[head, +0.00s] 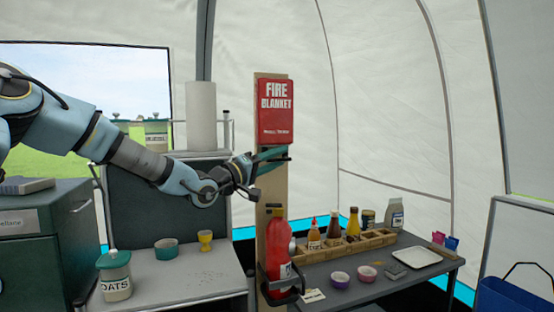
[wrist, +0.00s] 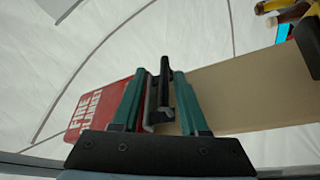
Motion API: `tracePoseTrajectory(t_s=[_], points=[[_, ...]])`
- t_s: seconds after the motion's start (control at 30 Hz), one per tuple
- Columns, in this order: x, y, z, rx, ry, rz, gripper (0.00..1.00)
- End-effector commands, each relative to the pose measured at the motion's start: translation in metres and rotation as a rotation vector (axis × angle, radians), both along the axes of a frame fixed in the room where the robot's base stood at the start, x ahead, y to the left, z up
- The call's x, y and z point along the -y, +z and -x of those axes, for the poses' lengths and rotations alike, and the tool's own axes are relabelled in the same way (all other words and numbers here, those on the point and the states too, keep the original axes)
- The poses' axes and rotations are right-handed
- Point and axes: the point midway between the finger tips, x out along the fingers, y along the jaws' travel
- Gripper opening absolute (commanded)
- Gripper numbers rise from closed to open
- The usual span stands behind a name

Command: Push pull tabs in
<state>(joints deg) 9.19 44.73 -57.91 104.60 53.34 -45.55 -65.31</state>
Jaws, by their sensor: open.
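The red fire blanket case (head: 276,112) is mounted on a tan upright board (head: 270,190). It also shows in the wrist view (wrist: 92,112), with its lettering turned sideways. A black pull tab (wrist: 164,80) with a pale grey part sits at the case's lower end. My gripper (head: 276,160) is just below the case in the head view. In the wrist view my gripper (wrist: 159,74) is open, with one green finger on each side of the tab. I cannot tell whether the fingers touch it. The tabs are mostly hidden by my gripper in the head view.
A red extinguisher (head: 276,250) stands in a black bracket low on the board. A dark table (head: 345,294) with bottles, bowls and a white tray (head: 416,258) is at right. A counter (head: 180,277) with an oats jar (head: 115,278) is at left.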

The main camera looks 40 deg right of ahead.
Motion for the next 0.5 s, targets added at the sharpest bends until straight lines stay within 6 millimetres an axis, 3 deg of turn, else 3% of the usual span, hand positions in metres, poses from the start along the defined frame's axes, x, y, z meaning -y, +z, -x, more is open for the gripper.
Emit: tracePoseTrajectory(t_s=[0.17,0.5], points=[[-0.01,-0.005,-0.001,0.001,0.002,-0.003,0.43],[-0.073,-0.019,-0.004,0.002,0.003,-0.002,0.43]])
